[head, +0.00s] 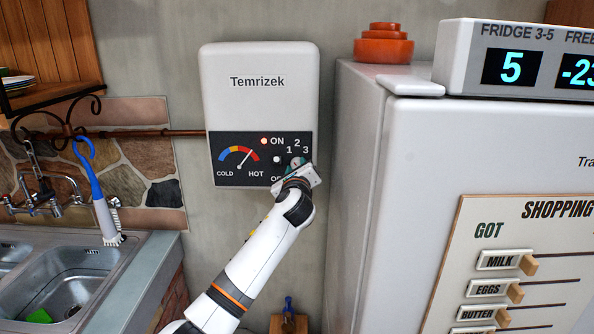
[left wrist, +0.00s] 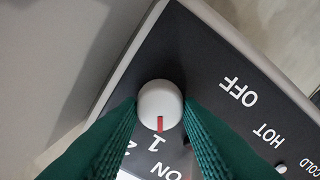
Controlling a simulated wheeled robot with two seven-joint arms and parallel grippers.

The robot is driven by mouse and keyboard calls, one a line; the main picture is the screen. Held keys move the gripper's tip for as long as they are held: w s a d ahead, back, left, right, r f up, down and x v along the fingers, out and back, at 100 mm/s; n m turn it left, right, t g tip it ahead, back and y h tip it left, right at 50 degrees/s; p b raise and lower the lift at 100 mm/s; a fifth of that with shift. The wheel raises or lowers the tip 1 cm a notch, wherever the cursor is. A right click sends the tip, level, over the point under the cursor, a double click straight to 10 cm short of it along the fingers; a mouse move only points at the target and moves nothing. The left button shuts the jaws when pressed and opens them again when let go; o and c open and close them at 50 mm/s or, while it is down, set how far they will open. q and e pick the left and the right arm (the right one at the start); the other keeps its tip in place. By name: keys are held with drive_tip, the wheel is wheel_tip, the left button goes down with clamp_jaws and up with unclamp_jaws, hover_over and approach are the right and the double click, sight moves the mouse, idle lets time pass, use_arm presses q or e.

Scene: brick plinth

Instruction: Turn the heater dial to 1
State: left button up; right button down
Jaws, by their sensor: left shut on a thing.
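The white heater (head: 258,60) hangs on the wall, with a dark control panel at its bottom. My left gripper (head: 297,168) is at the panel's lower right corner, over the dial, and hides most of it in the head view. In the left wrist view the dial is a round white knob (left wrist: 159,98) with a red mark. My left gripper's green fingers (left wrist: 160,112) are shut on the knob, one on each side. The red mark points at the printed 1 (left wrist: 157,143). My right gripper is not in view.
The panel also has a lit red lamp (head: 264,141) by ON, a small white switch (head: 277,159) and a cold-hot gauge (head: 238,157). The fridge (head: 357,180) stands close to the right of my left arm. The sink (head: 75,285) is at the lower left.

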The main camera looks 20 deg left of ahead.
use_arm(q)
drive_tip(key=shift+f+n, duration=0.15)
drive_tip(key=shift+n, duration=0.85)
drive_tip(key=o, duration=1)
drive_tip(key=shift+c, duration=0.2)
drive_tip(key=shift+s+b, duration=0.1)
drive_tip(key=shift+b, duration=0.2)
drive_tip(key=b+v, duration=0.3)
drive_tip(key=v, duration=0.9)
drive_tip(key=shift+b, duration=0.4)
